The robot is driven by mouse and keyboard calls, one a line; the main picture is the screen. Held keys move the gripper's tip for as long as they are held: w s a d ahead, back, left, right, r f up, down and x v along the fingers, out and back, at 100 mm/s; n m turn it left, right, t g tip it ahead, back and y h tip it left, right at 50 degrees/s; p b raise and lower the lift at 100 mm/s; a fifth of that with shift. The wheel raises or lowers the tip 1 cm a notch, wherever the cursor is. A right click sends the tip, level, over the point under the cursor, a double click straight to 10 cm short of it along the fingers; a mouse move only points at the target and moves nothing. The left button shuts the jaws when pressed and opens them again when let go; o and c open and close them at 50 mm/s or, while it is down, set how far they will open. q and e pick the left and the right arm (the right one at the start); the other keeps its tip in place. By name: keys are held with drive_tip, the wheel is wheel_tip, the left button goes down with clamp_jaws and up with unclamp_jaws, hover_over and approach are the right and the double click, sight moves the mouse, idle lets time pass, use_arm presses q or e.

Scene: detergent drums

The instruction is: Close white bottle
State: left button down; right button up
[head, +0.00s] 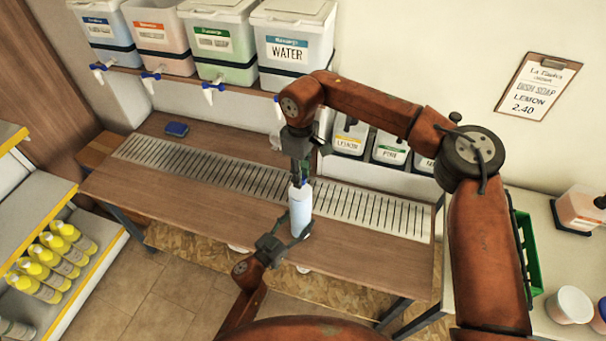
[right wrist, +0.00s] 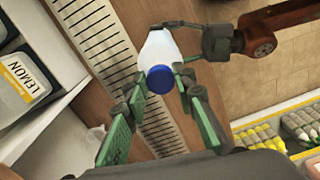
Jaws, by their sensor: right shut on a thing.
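The white bottle (head: 300,212) stands upright near the front edge of the wooden counter. Its blue cap (right wrist: 160,79) is at the bottle's mouth in the right wrist view, where the white body (right wrist: 157,47) shows behind it. I cannot tell how tightly the cap sits. My right gripper (head: 299,178) comes down from above; its green-padded fingers (right wrist: 160,84) are shut on the cap. My left gripper (head: 292,235) reaches in from the front, with its fingers around the bottle's body; it also shows in the right wrist view (right wrist: 176,42).
A metal drain grate (head: 220,170) runs along the counter (head: 180,205). Large drums with taps (head: 288,45) stand on a shelf behind. A dark blue pad (head: 176,129) lies at the back left. Yellow bottles (head: 45,268) fill a left shelf. A green crate (head: 527,253) is at right.

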drive_tip(key=shift+s+a, duration=0.1)
drive_tip(key=o, duration=0.7)
drive_tip(key=shift+c, duration=0.2)
drive_tip(key=shift+r, duration=2.3)
drive_tip(key=shift+c, duration=0.4)
